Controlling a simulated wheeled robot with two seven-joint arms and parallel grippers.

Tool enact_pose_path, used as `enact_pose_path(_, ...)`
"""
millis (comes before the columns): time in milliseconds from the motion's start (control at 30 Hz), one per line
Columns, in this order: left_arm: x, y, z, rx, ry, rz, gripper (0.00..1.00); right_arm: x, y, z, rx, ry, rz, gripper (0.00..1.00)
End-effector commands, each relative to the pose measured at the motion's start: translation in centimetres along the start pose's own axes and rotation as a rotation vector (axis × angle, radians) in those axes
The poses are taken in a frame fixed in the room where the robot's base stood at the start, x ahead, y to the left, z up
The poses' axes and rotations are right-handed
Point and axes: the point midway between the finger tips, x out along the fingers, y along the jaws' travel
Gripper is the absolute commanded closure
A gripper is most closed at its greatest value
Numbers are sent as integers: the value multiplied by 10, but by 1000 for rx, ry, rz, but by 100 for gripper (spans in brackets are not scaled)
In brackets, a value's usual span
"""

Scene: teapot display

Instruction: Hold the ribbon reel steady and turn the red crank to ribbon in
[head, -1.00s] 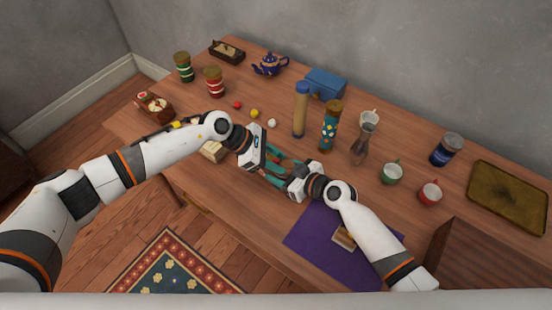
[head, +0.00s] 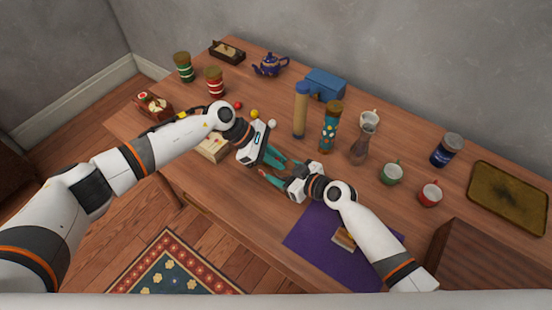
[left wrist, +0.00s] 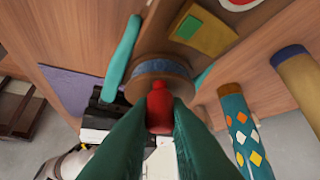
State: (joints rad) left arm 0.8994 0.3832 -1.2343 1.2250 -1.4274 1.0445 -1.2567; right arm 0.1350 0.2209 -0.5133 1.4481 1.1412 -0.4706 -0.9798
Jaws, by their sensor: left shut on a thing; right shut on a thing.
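In the left wrist view the ribbon reel (left wrist: 160,68) has wooden flanges and blue ribbon wound between them. The red crank knob (left wrist: 160,110) stands out in front of it. My left gripper (left wrist: 160,122) is shut on the red knob, its green fingers on either side. My right gripper (head: 270,176) is shut on the reel; its teal fingers lie along two sides of the reel in the left wrist view. In the head view the two grippers meet over the table's middle, and the reel is mostly hidden between them.
A blue-capped tan bottle (head: 300,112) and a patterned teal bottle (head: 329,128) stand close behind the grippers. A glass carafe (head: 361,148) and a green cup (head: 391,173) are to the right. A purple cloth (head: 310,240) lies in front, partly under my right arm.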

Motion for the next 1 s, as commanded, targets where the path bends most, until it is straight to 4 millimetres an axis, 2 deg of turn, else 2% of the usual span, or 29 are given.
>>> enact_pose_path(267, 0, 1, -1, 7, 3, 8, 100, 0, 0, 0, -1, 0, -1, 74)
enact_pose_path(300, 0, 1, -2, 7, 3, 8, 82, 0, 0, 0, 0, 0, -1, 74)
enact_pose_path(400, 0, 1, -1, 7, 3, 7, 66, 0, 0, 0, 0, 0, -1, 74)
enact_pose_path(433, 0, 1, -1, 7, 3, 7, 63, 0, 0, 0, 0, 0, -1, 74)
enact_pose_path(767, -4, 0, 0, 5, 1, 5, 63, 0, 0, 0, -1, -1, -1, 74)
enact_pose_path(867, -15, -1, 0, 6, 1, 2, 63, 0, 0, 0, -1, -1, -1, 74)
enact_pose_path(1000, -43, -1, 0, 5, 0, 2, 63, 0, 0, 0, -1, -1, -1, 74)
